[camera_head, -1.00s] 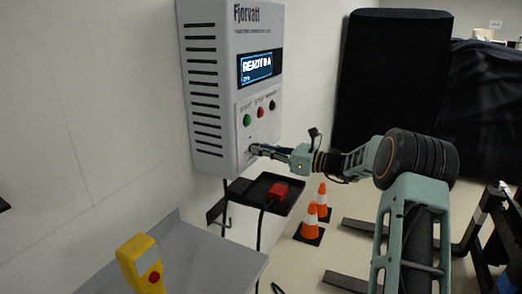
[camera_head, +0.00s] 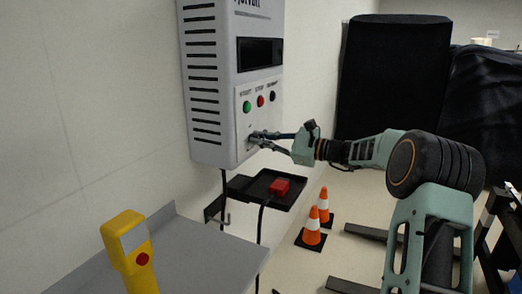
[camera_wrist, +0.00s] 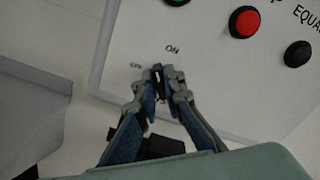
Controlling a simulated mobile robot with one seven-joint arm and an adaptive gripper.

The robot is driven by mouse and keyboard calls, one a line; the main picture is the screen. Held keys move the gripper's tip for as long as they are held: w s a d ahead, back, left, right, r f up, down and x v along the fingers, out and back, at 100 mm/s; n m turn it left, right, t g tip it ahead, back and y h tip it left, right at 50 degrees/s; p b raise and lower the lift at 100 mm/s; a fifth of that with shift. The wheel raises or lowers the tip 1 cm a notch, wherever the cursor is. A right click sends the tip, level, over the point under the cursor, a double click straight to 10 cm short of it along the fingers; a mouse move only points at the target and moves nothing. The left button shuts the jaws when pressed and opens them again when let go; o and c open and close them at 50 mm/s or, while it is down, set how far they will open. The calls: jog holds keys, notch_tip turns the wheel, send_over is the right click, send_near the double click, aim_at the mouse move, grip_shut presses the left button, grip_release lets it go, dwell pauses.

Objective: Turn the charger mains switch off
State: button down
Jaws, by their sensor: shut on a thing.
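The grey charger (camera_head: 244,92) hangs on the wall in the head view. Its display (camera_head: 260,53) is dark. Green, red and black buttons sit below it; the red button (camera_wrist: 244,21) shows in the wrist view. My gripper (camera_head: 254,137) is at the lower front of the charger. In the wrist view my gripper (camera_wrist: 158,73) is shut on the small dark mains switch (camera_wrist: 158,76), beneath the "ON" label. The fingers hide most of the switch, and a second label left of them is hard to read.
A black tray (camera_head: 262,177) with a red connector (camera_head: 280,187) is below the charger, with cables hanging nearby. A yellow handheld device (camera_head: 130,250) stands by a grey surface (camera_head: 205,255). Orange cones (camera_head: 312,226) stand on the floor. Dark covered carts (camera_head: 390,75) are behind.

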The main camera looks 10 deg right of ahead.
jog(key=shift+s+f+n+b, duration=0.1)
jog(key=shift+f+n+b, duration=0.05)
jog(key=shift+n+b, duration=2.65)
jog(key=shift+f+n+b, duration=0.1)
jog(key=shift+n+b, duration=2.3)
jog(key=shift+b, duration=0.65)
jog(key=c, duration=2)
grip_release()
jog(key=shift+r, duration=0.1)
jog(key=shift+c, duration=0.2)
jog(key=v, duration=1.2)
